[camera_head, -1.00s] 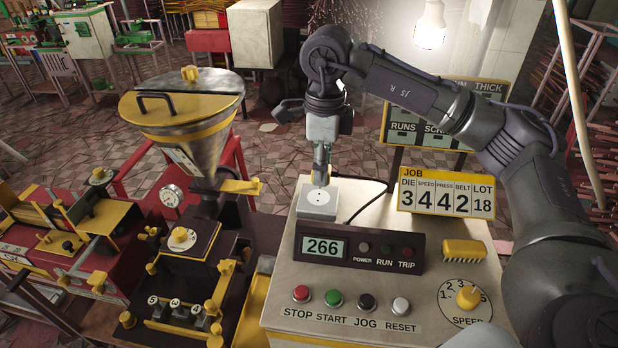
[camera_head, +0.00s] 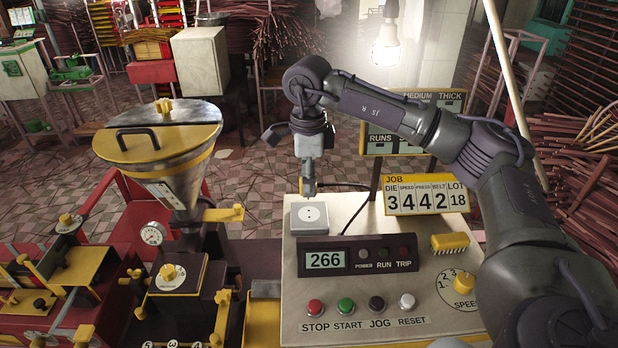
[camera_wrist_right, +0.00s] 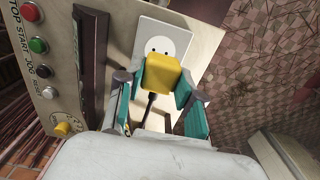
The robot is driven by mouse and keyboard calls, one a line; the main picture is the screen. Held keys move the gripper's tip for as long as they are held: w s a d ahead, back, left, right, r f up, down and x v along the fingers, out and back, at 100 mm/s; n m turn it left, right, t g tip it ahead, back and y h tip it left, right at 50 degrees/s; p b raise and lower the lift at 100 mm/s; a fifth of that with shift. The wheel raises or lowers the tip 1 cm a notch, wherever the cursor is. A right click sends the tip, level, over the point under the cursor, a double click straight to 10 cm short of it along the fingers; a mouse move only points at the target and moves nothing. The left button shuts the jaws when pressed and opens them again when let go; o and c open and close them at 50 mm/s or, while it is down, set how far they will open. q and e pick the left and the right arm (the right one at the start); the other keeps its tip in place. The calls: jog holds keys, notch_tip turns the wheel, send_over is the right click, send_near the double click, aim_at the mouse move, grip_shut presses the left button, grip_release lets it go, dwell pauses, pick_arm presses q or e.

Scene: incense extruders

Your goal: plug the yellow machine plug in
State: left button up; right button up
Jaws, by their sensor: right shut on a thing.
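My right gripper (camera_head: 309,190) points down just behind the white socket (camera_head: 309,216) on the back left of the control panel. In the right wrist view, the right gripper (camera_wrist_right: 160,95) is shut on a yellow plug (camera_wrist_right: 168,74), one finger on each side. A dark cord (camera_wrist_right: 150,108) runs from the plug toward the wrist. The socket (camera_wrist_right: 160,45) lies beyond the plug with its two holes visible. The plug looks apart from the socket, though its prongs are hidden. My left gripper is not in view.
The cream panel (camera_head: 400,300) carries a display box (camera_head: 326,260), several buttons and a speed knob (camera_head: 464,283). A yellow job sign (camera_head: 426,196) stands at the panel's back right. The hopper machine (camera_head: 160,150) stands to the left.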

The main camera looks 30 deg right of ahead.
aim_at(310, 214)
jog(key=shift+f+b, duration=0.4)
jog(key=shift+f, duration=0.4)
notch_tip(310, 214, down, 2)
jog(key=shift+d+f+b, duration=0.1)
jog(key=shift+f+b, duration=0.15)
jog(key=shift+b, duration=0.6)
jog(key=shift+f+b, duration=0.35)
jog(key=shift+f, duration=0.3)
jog(key=shift+f+b, duration=0.55)
jog(key=shift+f, duration=0.05)
dwell(0.5)
jog(key=o, duration=1.1)
jog(key=shift+o, duration=0.2)
jog(key=shift+r, duration=0.1)
